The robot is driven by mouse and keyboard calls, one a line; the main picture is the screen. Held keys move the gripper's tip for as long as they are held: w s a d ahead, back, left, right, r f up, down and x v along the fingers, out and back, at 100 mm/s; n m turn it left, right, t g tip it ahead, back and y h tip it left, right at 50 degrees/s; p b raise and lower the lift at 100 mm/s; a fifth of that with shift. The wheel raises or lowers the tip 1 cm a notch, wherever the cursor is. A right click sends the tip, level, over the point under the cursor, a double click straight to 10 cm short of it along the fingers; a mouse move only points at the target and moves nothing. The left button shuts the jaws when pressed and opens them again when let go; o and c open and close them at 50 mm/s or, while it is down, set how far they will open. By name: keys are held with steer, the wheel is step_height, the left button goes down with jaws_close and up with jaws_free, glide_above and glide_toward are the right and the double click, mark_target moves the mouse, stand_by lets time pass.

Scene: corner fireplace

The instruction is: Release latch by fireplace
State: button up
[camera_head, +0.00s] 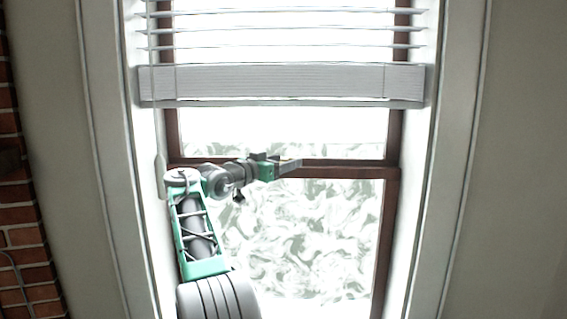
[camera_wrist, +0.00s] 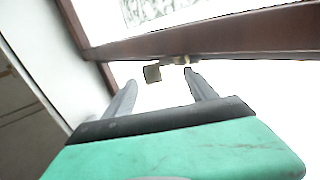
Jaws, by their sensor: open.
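A small brass-coloured latch (camera_wrist: 153,73) sits at the lower edge of a dark brown window rail (camera_wrist: 215,40) in the wrist view. Its flat tab hangs out toward the left and looks grey-tan. My gripper (camera_wrist: 160,80) is open, with its two grey fingers pointing at the rail. The latch appears between and just beyond the fingertips; I cannot tell whether they touch it. In the head view my gripper (camera_head: 291,165) is in front of the middle window rail (camera_head: 345,171). The latch cannot be made out there.
A pale blind (camera_head: 280,84) hangs across the upper window. White trim (camera_head: 457,160) frames both sides. A brick edge (camera_head: 24,240) runs down the far left. The lower pane (camera_head: 310,235) shows a swirled grey-green pattern.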

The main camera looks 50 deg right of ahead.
steer(key=a+b, duration=0.2)
steer(key=a, duration=0.5)
steer(key=shift+a+b, duration=0.3)
